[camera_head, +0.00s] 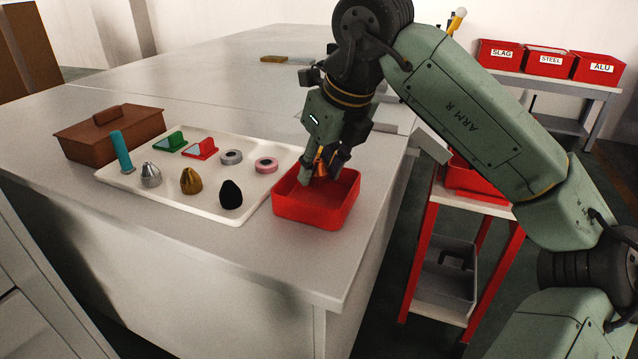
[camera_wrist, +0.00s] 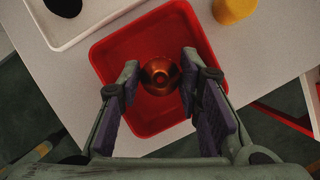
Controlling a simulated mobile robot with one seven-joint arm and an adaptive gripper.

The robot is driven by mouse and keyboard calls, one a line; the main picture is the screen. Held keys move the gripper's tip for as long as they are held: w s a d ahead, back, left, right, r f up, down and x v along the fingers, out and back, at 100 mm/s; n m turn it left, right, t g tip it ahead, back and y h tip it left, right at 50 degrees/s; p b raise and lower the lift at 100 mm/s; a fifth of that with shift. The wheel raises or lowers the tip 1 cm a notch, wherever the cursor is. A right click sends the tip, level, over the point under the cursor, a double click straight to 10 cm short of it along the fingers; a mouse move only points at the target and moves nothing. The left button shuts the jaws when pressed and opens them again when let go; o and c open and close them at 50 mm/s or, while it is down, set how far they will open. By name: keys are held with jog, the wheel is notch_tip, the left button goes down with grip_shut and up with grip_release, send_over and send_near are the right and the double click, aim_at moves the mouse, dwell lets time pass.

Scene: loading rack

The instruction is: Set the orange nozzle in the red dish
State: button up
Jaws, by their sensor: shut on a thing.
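The orange nozzle (camera_head: 321,163) is between the fingers of my gripper (camera_head: 324,171), which is shut on it. In the wrist view the nozzle (camera_wrist: 160,72) shows end-on as a coppery ring, with a finger on each side. The red dish (camera_head: 312,211) stands at the table corner, and it also shows in the wrist view (camera_wrist: 116,50). My gripper points down into the dish's opening, with the nozzle over its inside. I cannot tell whether the nozzle touches the dish floor. The fingers hide part of the nozzle and dish.
A white tray (camera_head: 250,212) with several nozzles, rings and small parts lies left of the dish. A brown lidded box (camera_head: 110,134) stands behind its left end. A yellow object (camera_wrist: 234,9) is near the dish. The table edge is close on the dish's right.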

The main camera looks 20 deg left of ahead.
aim_at(324, 172)
jog(key=shift+f, duration=1.75)
jog(key=shift+f, duration=0.2)
jog(key=o, duration=1.1)
jog(key=shift+r, duration=0.15)
jog(key=shift+r, duration=0.2)
jog(key=v, duration=1.1)
jog(key=shift+s+d+r+b, duration=0.1)
jog(key=shift+d+r+b, duration=0.05)
jog(key=shift+r+b, duration=0.25)
jog(key=shift+f, duration=0.1)
